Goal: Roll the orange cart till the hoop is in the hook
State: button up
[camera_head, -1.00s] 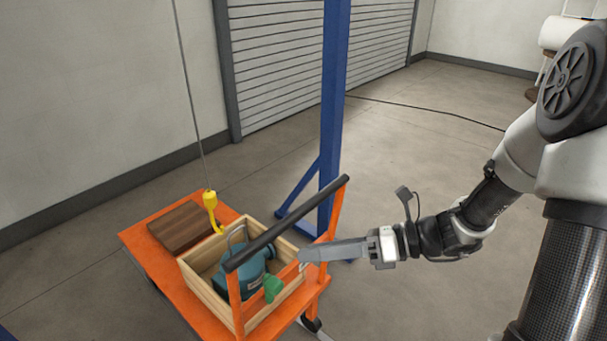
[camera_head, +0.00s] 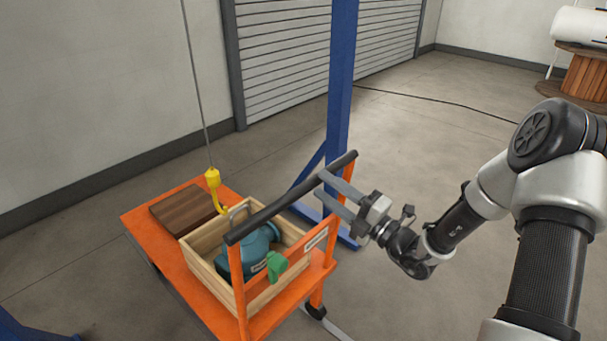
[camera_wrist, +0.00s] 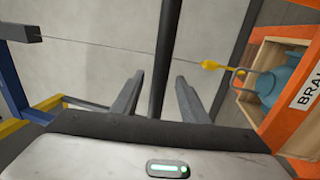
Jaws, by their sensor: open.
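The orange cart (camera_head: 322,276) carries a wooden crate (camera_head: 198,262) with a teal pump (camera_head: 258,246) inside. A grey metal hoop (camera_head: 238,212) stands up from the pump. A yellow hook (camera_head: 213,182) hangs on a cable just left of the hoop. In the wrist view the hook (camera_wrist: 212,66) points at the hoop (camera_wrist: 240,82); I cannot tell if its tip is inside. My gripper (camera_head: 320,184) is open at the right part of the cart's black handle bar (camera_head: 285,201). In the wrist view the bar (camera_wrist: 164,55) runs between my fingers (camera_wrist: 158,82), with gaps on both sides.
A blue post (camera_head: 341,80) with a brace and floor foot stands right behind the cart. A brown wooden block (camera_head: 182,210) lies on the cart's far left. A cable (camera_head: 440,102) crosses the floor behind. A wooden spool (camera_head: 586,76) stands at back right. Open floor lies right of the cart.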

jog(key=x, duration=0.8)
jog(key=shift+b, duration=0.45)
jog(key=shift+c, duration=0.4)
grip_shut()
